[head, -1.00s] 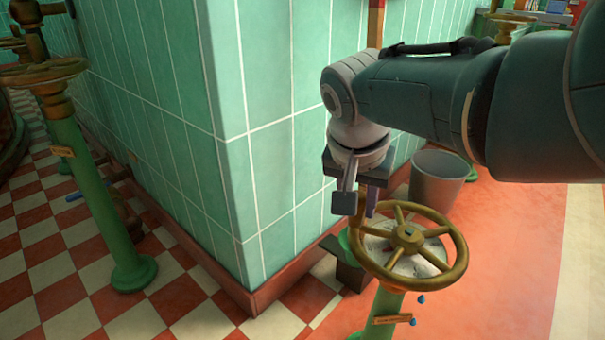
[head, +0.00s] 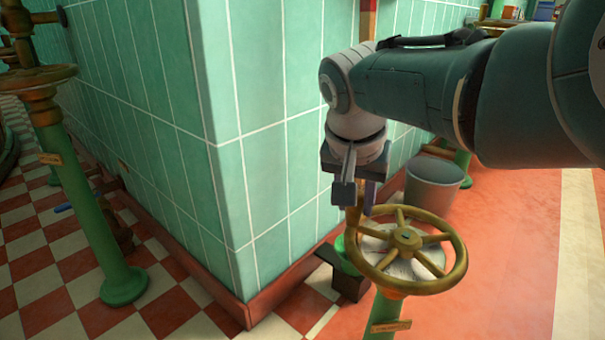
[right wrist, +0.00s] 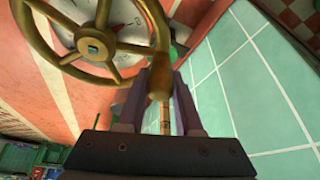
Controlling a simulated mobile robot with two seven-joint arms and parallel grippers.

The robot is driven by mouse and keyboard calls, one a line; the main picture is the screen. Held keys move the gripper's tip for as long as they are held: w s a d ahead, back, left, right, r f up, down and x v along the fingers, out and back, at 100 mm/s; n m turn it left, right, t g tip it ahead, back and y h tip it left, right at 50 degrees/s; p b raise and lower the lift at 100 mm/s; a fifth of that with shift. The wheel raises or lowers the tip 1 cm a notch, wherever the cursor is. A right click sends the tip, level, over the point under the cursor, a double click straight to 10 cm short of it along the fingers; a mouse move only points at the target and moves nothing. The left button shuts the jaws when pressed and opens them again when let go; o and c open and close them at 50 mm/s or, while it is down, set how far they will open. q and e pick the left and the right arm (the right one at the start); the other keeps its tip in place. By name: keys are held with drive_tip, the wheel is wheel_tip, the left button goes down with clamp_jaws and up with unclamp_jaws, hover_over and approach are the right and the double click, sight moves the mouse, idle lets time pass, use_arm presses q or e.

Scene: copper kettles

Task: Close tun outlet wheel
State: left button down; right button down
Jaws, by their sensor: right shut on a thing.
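A brass handwheel (head: 458,262) with several spokes sits on a green post at the lower right of the head view. A pale dial plate shows beneath its spokes, and a small tag (head: 391,327) on the post is too small to read. The wheel also fills the upper left of the right wrist view (right wrist: 97,46). My right gripper (head: 354,200) points down at the wheel's far left edge. My left gripper is not in view.
A green-tiled wall corner (head: 235,160) with a red base stands just left of the wheel. A grey bucket (head: 433,187) stands behind it. Another brass wheel on a green post (head: 92,210) is at the left. Open red floor (head: 500,235) lies to the right.

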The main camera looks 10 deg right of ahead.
drive_tip(key=shift+d, duration=0.1)
idle(0.3)
drive_tip(key=c, duration=0.9)
unclamp_jaws()
drive_tip(key=shift+c, duration=0.2)
drive_tip(key=o, duration=0.3)
drive_tip(key=shift+w+d, duration=0.1)
drive_tip(key=shift+o, duration=0.2)
drive_tip(key=shift+r, duration=0.2)
drive_tip(key=p+v, duration=0.9)
drive_tip(key=p, duration=0.2)
drive_tip(key=shift+s+a+r+p, duration=0.2)
drive_tip(key=shift+r+p, duration=0.1)
drive_tip(key=shift+p, duration=0.1)
